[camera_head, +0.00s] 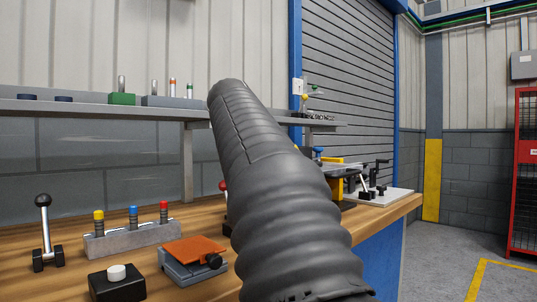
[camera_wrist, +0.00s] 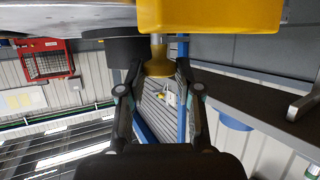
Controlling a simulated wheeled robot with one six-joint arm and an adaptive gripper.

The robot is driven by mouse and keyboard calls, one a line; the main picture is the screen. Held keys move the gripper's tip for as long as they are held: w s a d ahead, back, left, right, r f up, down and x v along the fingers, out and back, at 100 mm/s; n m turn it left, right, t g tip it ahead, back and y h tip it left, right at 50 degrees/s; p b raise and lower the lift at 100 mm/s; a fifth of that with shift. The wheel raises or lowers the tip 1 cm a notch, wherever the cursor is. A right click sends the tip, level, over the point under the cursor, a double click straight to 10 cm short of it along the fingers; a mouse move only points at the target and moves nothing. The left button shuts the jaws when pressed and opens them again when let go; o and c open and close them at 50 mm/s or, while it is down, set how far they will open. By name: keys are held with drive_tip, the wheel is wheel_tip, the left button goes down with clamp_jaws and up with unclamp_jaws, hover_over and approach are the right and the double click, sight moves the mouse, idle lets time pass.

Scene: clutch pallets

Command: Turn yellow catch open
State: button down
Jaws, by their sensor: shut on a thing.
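In the wrist view, a small yellow round knob (camera_wrist: 159,66) sits on a short pale stem under a large yellow block (camera_wrist: 210,15). I take this knob to be the yellow catch. My gripper (camera_wrist: 158,72) has one finger on each side of the knob and is shut on it. In the head view my dark ribbed arm covers the middle of the picture and hides the gripper and the knob. A yellow part (camera_head: 332,160) shows just right of the arm at the back of the bench.
A dark cylinder (camera_wrist: 122,52) stands close beside the left finger in the wrist view. The wooden bench (camera_head: 60,278) holds a lever with a black ball (camera_head: 43,200), a block with coloured pegs (camera_head: 130,236) and an orange plate (camera_head: 194,250). A shelf (camera_head: 60,106) runs above.

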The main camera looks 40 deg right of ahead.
drive_tip(key=shift+s+d+r+n+t+y+p, duration=0.1)
drive_tip(key=shift+n+t+y+p, duration=0.15)
drive_tip(key=shift+n+t+y, duration=0.35)
drive_tip(key=shift+s+d+n+t+y+p, duration=0.1)
drive_tip(key=shift+n+t+y+p, duration=0.25)
drive_tip(key=shift+n+t, duration=0.3)
drive_tip(key=shift+n+y, duration=0.25)
drive_tip(key=shift+n+t, duration=0.3)
drive_tip(key=shift+t, duration=0.05)
drive_tip(key=shift+y, duration=0.3)
drive_tip(key=c, duration=0.8)
unclamp_jaws()
drive_tip(key=v, duration=1.2)
